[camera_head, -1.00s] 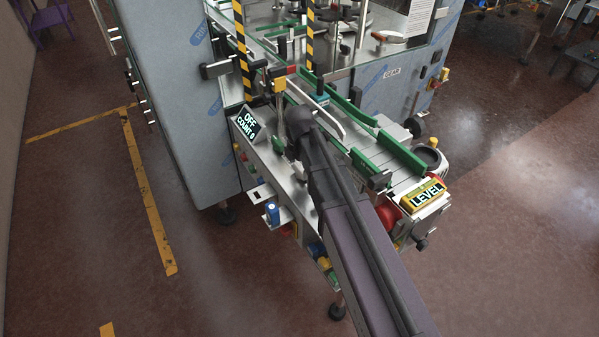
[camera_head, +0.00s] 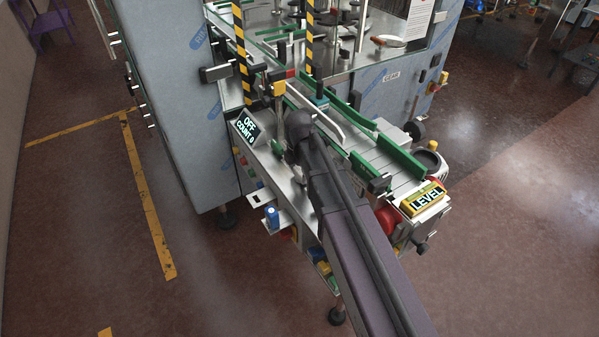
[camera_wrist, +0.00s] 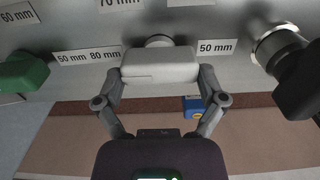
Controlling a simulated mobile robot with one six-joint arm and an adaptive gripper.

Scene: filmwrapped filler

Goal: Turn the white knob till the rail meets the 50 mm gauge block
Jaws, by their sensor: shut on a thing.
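The white knob (camera_wrist: 160,64) shows in the wrist view as a pale block on a round shaft, against the grey machine side. My gripper (camera_wrist: 160,82) is shut on it, with one finger at each side. In the head view my arm hides the gripper and the knob. The conveyor's green rails (camera_head: 349,142) show in the head view beyond my arm. I cannot pick out the 50 mm gauge block for sure. A "50 mm" label (camera_wrist: 216,48) is right of the knob, and a "50 mm 80 mm" label (camera_wrist: 88,56) is left of it.
A green knob (camera_wrist: 22,74) is on the left and a black knob (camera_wrist: 300,80) on the right in the wrist view. A blue block (camera_wrist: 193,104) shows below. The display (camera_head: 247,129) reads "OFF COUNT 0". A yellow "LEVEL" box (camera_head: 424,199) is at the conveyor's end.

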